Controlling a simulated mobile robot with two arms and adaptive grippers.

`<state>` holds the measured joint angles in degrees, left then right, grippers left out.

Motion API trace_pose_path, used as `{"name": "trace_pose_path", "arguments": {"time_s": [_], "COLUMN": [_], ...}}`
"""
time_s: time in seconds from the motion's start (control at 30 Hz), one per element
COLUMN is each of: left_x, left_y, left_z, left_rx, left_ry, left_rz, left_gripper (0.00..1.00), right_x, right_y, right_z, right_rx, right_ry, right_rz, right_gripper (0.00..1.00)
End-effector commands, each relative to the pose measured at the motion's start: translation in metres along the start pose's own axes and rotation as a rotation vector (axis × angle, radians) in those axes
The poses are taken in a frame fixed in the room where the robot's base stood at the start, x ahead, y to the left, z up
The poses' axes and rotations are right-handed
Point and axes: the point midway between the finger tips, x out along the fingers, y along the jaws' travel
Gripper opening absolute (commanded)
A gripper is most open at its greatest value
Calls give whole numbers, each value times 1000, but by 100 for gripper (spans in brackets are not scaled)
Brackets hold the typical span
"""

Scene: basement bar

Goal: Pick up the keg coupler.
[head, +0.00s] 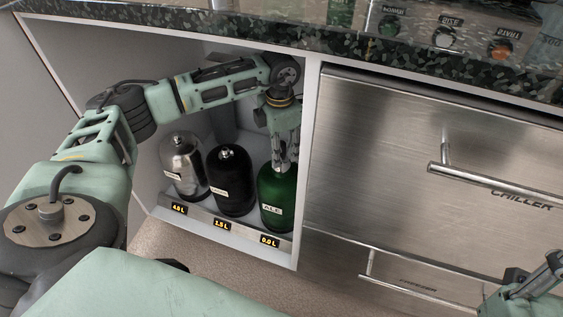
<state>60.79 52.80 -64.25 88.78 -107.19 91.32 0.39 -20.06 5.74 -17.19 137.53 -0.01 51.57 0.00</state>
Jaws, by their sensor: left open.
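My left gripper (284,163) reaches into the open cabinet and points down at the top of a green keg (277,195) labelled ALE. Its fingers are open and come down around or just in front of the keg's neck; I cannot tell whether they touch it. I cannot clearly make out the keg coupler; the green keg's top is hidden by the fingers. My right gripper (540,282) shows only in part at the lower right corner, away from the cabinet, and its fingers are not clear.
A silver keg (184,166) and a black keg (231,183) stand left of the green one. A ledge with lit displays (224,224) runs in front. The cabinet's right wall (304,165) is close to the green keg. A steel chiller drawer (390,160) and dark countertop (230,28) border the opening.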

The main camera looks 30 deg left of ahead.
Motion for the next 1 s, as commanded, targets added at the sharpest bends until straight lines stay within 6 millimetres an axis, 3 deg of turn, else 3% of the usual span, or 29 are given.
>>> {"name": "trace_pose_path", "arguments": {"time_s": [0.03, 0.1, 0.37, 0.87, 1.0], "left_x": [14, 22, 25, 25, 25], "left_y": [0, 0, 0, 0, 0], "left_z": [-1, 0, 0, 0, 0], "left_rx": [0, 0, 1, 0, 0], "left_ry": [2, 1, -1, 0, 0], "left_rz": [-1, 0, 1, 0, 0], "left_gripper": [43, 43, 43, 1, 0], "right_x": [-8, -3, 1, 1, 1], "right_y": [0, 0, 0, 0, 0], "right_z": [2, 2, 3, 3, 3], "right_rx": [0, -3, -4, -3, -3], "right_ry": [2, 22, 26, 26, 26], "right_rz": [-1, -8, -11, -12, -12], "right_gripper": [28, 28, 28, 28, 28]}}
